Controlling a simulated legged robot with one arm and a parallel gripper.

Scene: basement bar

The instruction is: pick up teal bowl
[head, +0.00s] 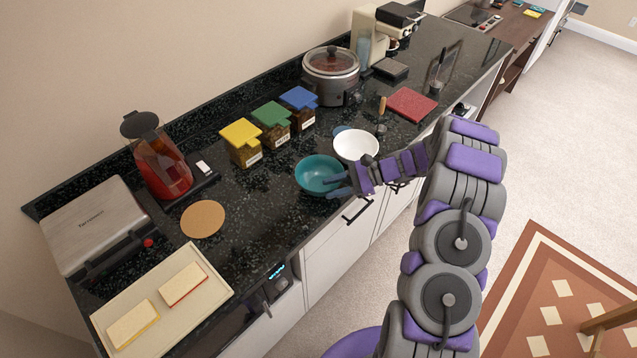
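The teal bowl (313,173) sits upright on the black speckled counter, near its front edge. My gripper (336,184) reaches in from the right, at the bowl's right rim. Its two fingers show apart, one higher and one lower, and they overlap the rim in this view. The gripper looks open; whether a finger touches the bowl is hard to tell. Part of the bowl's right side is hidden behind the fingers.
A white bowl (356,143) stands close behind my gripper, to the right of the teal bowl. Yellow (241,143), green (272,124) and blue (299,106) lidded jars stand behind. A round cork mat (203,219) lies to the left, with clear counter between.

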